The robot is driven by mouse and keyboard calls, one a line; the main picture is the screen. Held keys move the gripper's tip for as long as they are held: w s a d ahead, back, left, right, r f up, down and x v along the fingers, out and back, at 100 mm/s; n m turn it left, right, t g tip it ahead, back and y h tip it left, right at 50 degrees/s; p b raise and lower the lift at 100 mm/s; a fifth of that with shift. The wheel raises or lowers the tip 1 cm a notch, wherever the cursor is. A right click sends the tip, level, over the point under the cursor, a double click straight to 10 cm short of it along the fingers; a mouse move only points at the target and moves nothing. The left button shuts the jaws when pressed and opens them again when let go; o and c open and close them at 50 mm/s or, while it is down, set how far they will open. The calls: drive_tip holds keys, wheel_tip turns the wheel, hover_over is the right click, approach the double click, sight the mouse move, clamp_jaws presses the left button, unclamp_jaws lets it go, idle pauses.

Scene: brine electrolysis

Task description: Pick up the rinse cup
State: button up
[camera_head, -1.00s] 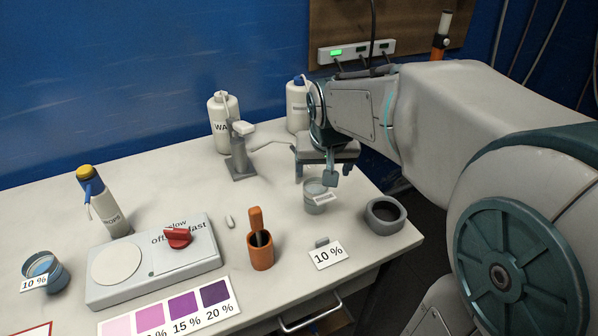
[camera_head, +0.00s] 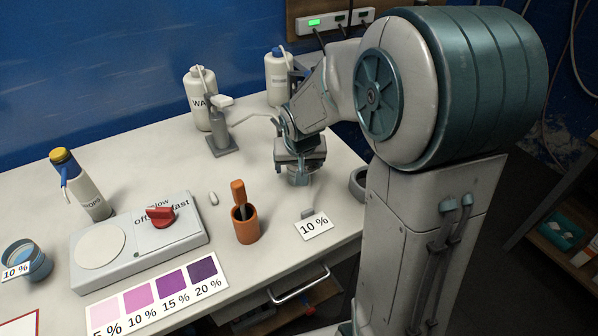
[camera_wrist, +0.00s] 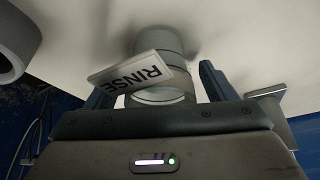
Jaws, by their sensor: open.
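The rinse cup (camera_wrist: 160,45) is a small grey cylinder with a white label reading RINSE, seen in the wrist view between my two fingers. My gripper (camera_wrist: 158,76) is open, with one blue-grey finger on each side of the cup. I cannot tell whether either finger touches it. In the head view my gripper (camera_head: 300,166) is over the cup (camera_head: 298,180) near the right side of the table, and hides most of it.
A dark ring-shaped holder (camera_head: 357,184) stands just right of my gripper, partly behind my arm. A grey stand (camera_head: 222,142) with a side arm is behind left.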

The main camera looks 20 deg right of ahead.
drive_tip(key=shift+w+f, duration=0.25)
drive_tip(key=shift+f, duration=0.35)
drive_tip(key=c, duration=1.1)
drive_tip(key=shift+c, duration=0.7)
drive_tip(key=shift+d+r, duration=0.1)
drive_tip(key=shift+r, duration=0.05)
